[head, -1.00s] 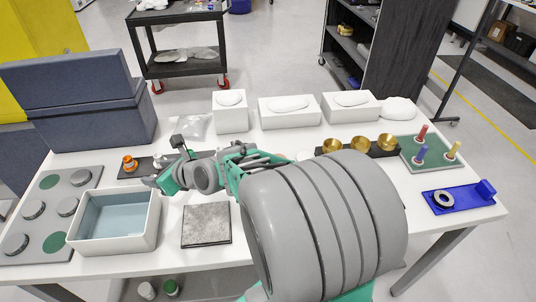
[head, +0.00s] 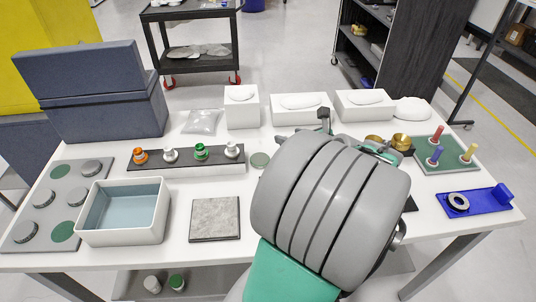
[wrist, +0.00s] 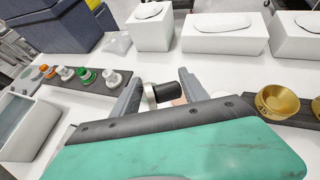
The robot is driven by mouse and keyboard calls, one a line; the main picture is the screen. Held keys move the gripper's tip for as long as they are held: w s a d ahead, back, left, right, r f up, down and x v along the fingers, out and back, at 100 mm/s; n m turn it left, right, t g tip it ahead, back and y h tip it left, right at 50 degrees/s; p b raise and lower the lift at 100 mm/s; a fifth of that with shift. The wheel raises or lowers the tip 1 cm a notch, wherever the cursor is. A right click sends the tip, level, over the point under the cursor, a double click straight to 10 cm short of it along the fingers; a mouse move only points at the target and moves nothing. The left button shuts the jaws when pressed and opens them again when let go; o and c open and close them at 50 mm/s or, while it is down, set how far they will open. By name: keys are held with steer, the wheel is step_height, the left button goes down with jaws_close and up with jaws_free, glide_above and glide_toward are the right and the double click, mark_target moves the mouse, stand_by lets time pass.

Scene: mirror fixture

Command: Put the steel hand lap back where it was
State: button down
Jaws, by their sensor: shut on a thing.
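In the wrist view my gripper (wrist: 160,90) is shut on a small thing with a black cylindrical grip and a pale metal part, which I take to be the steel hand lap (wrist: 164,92). Its lower part is hidden behind my gripper body, so I cannot tell whether it touches the table. The gripper is over the middle of the white table, between the dark strip of coloured knobs (head: 186,160) and the brass bowls (head: 401,141).
Two green spots (head: 62,231) show bare among grey discs on the grey board (head: 22,233). A tray (head: 122,238), stone plate (head: 215,219) and pale disc (head: 260,160) lie nearby. White blocks (head: 242,112) line the back. The peg board (head: 461,158) and blue holder (head: 482,202) are right.

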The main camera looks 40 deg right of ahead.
steer(key=d+x, duration=0.1)
steer(key=x, duration=0.4)
steer(key=s+f+p+x, duration=0.1)
steer(key=x, duration=0.4)
steer(key=d+x, duration=0.1)
steer(key=x, duration=0.4)
steer(key=shift+d+f, duration=0.4)
steer(key=shift+f, duration=0.15)
step_height(320, 180, down, 3)
steer(key=shift+r+p, duration=0.15)
steer(key=shift+p, duration=0.5)
steer(key=shift+f, duration=0.3)
steer(key=c, duration=0.6)
jaws_free()
steer(key=shift+r, duration=0.1)
